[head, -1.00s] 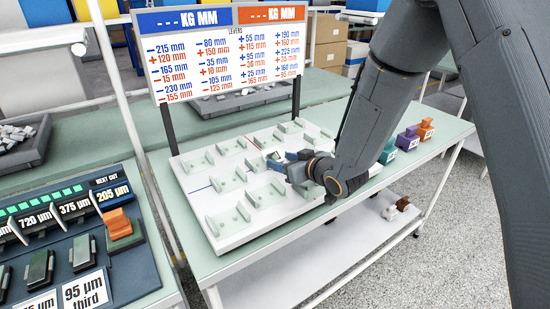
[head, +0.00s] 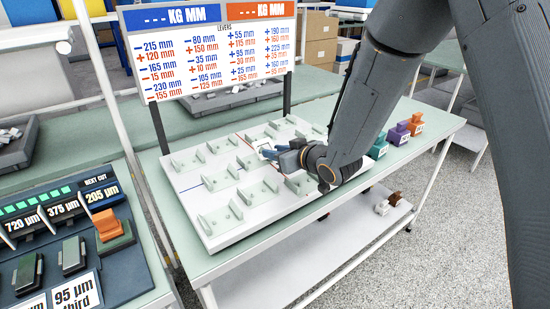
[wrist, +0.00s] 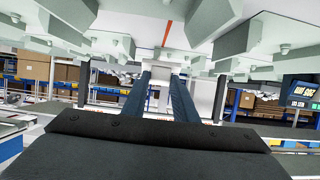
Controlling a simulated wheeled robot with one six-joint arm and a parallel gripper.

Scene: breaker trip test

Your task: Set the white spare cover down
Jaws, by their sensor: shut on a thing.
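My gripper (head: 270,153) reaches low over the white board (head: 205,228) of pale cradles on the table in the head view. In the wrist view its two dark fingers (wrist: 163,75) are shut on a small white piece, which looks like the white spare cover (wrist: 166,57). The cover lies between the fingertips, close to the board surface and the cradles around it. Only a bit of white shows at the fingertips in the head view. I cannot tell whether the cover touches the board.
Pale cradles (head: 222,180) with upright plates stand close around my gripper. A lever sign (head: 215,50) on dark posts rises behind the board. Teal, purple and orange blocks (head: 397,134) stand on the right of the table. A dark gauge panel (head: 70,235) is at left.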

